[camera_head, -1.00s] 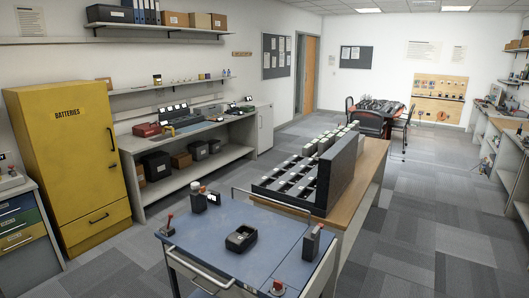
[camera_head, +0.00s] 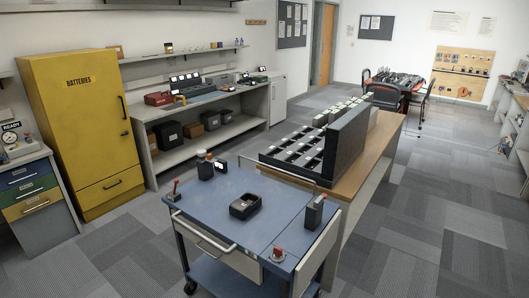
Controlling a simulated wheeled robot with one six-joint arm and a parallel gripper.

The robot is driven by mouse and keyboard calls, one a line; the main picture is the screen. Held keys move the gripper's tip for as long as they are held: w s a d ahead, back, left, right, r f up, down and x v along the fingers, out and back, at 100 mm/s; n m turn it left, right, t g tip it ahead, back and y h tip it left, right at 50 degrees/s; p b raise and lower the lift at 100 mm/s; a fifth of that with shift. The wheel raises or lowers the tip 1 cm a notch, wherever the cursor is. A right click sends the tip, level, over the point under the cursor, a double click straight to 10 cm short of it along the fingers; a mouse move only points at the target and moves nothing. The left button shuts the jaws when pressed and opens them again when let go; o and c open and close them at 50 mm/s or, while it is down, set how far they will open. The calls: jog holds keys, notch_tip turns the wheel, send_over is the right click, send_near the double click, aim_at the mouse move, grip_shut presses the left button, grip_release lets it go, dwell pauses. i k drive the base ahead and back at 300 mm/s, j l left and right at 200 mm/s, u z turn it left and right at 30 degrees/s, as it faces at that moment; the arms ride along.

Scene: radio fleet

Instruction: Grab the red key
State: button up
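Small red pieces show on the blue cart (camera_head: 215,215), but they are too small to tell which is the red key. One is an upright red piece (camera_head: 176,187) at the cart's left corner. Another is a red-topped piece (camera_head: 278,252) on a pale base at the front right corner. A dark handheld radio (camera_head: 314,212) with a bit of red at its top stands at the right edge. A black open tray (camera_head: 245,206) lies mid-cart. My gripper is not in view.
A wooden bench (camera_head: 372,150) with a dark rack (camera_head: 290,153) stands just behind the cart. A yellow battery cabinet (camera_head: 88,130) and a grey workbench (camera_head: 210,105) line the left wall. Carpeted floor (camera_head: 410,220) is free at right and front left.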

aim_at(278, 250)
jog(key=i+j+z, duration=0.2)
jog(key=z, duration=0.15)
jog(key=i+j+z, duration=0.55)
jog(key=z, duration=0.2)
